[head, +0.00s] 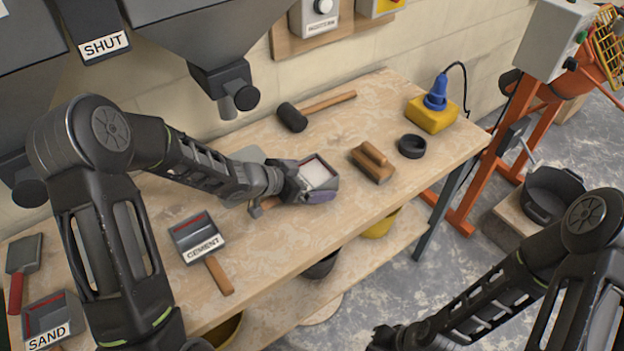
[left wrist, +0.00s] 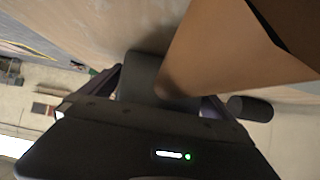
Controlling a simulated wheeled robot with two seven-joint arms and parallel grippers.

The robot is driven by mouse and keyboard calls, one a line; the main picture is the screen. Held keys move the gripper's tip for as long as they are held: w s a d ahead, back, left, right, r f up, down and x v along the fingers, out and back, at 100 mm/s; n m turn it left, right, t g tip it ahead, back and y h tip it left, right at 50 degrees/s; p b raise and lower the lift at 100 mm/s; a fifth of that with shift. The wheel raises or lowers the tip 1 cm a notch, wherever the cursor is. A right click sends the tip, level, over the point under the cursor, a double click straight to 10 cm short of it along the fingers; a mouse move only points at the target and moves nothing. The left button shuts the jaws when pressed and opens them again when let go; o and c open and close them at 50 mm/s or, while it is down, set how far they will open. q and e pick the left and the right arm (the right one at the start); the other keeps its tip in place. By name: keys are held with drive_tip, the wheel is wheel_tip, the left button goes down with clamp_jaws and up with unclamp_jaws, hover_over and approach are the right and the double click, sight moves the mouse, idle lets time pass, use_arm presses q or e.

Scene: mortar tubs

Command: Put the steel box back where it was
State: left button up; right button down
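An open grey steel box (head: 319,172) with a pale inside is at the middle of the bench. My left gripper (head: 308,190) is at it, with one finger along its near side. In the left wrist view the fingers (left wrist: 158,92) stand on both sides of a grey body (left wrist: 140,75), with a wooden handle (left wrist: 235,55) large in front. The far finger is mostly hidden in the head view, and I cannot tell whether the box touches the bench. My right gripper (head: 385,339) is low at the bottom edge, dark and partly cut off.
The CEMENT scoop (head: 197,238) and SAND scoop (head: 48,318) lie left on the bench (head: 290,245). A mallet (head: 293,117), wooden float (head: 372,163), black ring (head: 412,146) and yellow box (head: 432,115) lie behind and right. Hoppers hang above left. The front bench middle is clear.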

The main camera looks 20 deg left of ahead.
use_arm(q)
drive_tip(key=shift+r, duration=0.1)
drive_tip(key=p+v, duration=0.2)
drive_tip(key=v, duration=0.8)
drive_tip(key=shift+s+a+r, duration=0.2)
drive_tip(key=shift+r, duration=0.1)
drive_tip(key=shift+s+a+r, duration=0.25)
drive_tip(key=shift+s+a, duration=0.1)
drive_tip(key=shift+s, duration=0.1)
